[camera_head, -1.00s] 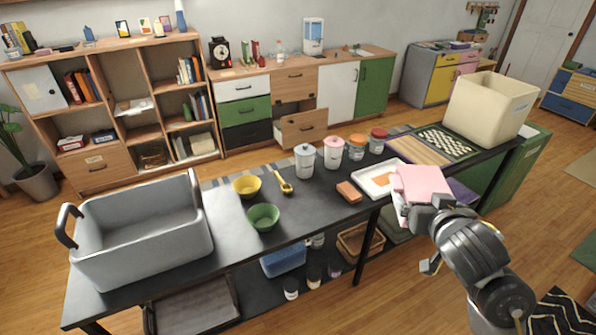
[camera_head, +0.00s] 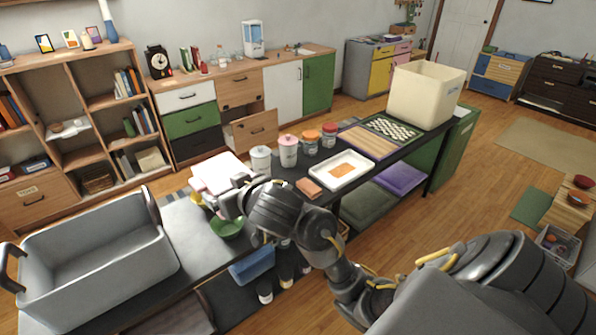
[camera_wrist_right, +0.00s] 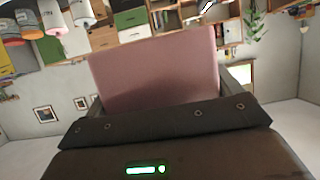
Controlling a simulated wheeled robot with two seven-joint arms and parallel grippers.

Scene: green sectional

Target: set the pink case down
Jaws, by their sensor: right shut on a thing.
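The pink case (camera_head: 218,173) is held by my right gripper (camera_head: 232,196) above the black table (camera_head: 188,218), over the bowl area. It looks pale pink, almost white on top, in the head view. In the right wrist view the case (camera_wrist_right: 155,70) is a flat pink slab between the two dark fingers of the right gripper (camera_wrist_right: 165,98). The right gripper is shut on it. The case hides most of the yellow bowl, and the green bowl (camera_head: 226,230) shows just below the gripper. My left gripper is not in view.
A grey tub (camera_head: 95,245) stands at the left end of the table. Several canisters (camera_head: 289,152), an orange-brown block (camera_head: 309,187) and a white tray (camera_head: 362,172) stand right of the gripper. A cream bin (camera_head: 425,97) is at the far right end.

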